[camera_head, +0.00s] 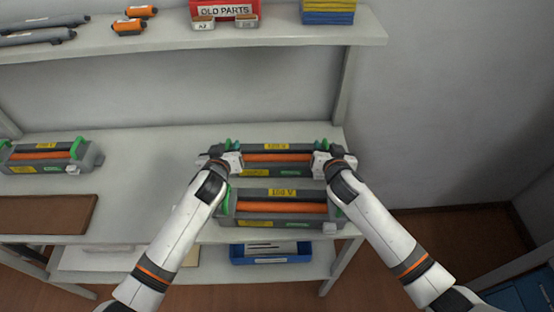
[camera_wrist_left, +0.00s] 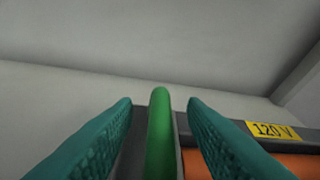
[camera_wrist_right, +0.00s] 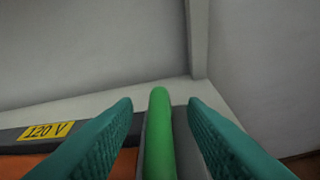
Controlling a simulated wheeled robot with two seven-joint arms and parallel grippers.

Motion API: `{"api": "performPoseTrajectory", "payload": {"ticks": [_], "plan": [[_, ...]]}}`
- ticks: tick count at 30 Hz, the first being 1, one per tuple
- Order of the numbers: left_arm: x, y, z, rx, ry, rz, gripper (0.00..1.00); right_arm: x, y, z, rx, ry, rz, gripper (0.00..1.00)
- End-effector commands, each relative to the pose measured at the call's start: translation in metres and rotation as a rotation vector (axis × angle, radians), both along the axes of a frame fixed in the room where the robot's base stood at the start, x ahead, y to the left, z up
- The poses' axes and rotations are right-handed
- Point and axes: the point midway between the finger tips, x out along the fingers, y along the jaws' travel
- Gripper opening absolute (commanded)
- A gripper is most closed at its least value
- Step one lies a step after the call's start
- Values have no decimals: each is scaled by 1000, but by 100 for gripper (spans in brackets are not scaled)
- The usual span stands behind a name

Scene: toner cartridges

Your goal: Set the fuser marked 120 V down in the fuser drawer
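The fuser marked 120 V (camera_head: 277,157) is a dark grey unit with an orange roller and green end handles. It sits at the back of the table; its label shows in both wrist views (camera_wrist_left: 275,130) (camera_wrist_right: 45,131). My left gripper (camera_head: 232,150) is open, its teal fingers on either side of the left green handle (camera_wrist_left: 160,130), with gaps showing. My right gripper (camera_head: 321,150) is open the same way around the right green handle (camera_wrist_right: 159,130). I cannot pick out the fuser drawer for certain.
A similar fuser (camera_head: 275,207) with another label, seemingly 100 V, lies just in front. A third fuser (camera_head: 45,156) lies at the left, near a brown board (camera_head: 45,214). A shelf (camera_head: 300,35) overhangs the back. A blue tray (camera_head: 270,258) is below; blue furniture (camera_head: 525,292) stands lower right.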

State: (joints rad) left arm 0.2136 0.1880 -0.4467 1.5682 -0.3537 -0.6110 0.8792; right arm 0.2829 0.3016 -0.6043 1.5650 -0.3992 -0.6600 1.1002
Motion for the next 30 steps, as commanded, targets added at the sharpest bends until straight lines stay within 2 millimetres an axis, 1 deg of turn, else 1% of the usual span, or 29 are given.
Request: {"api": "performPoseTrajectory", "payload": {"ticks": [7,8,12,14,15,30], "plan": [[0,0,0,0,0,0,38,0,0,0,0,0,1,38],[0,0,0,0,0,0,35,0,0,0,0,0,1,35],[0,0,0,0,0,0,12,0,0,0,0,0,0,12],[0,0,0,0,0,0,2,0,0,0,0,0,0,2],[0,0,0,0,0,0,0,0,0,0,-1,0,0,0],[0,0,0,1,0,-1,0,0,0,0,-1,0,0,0]]}}
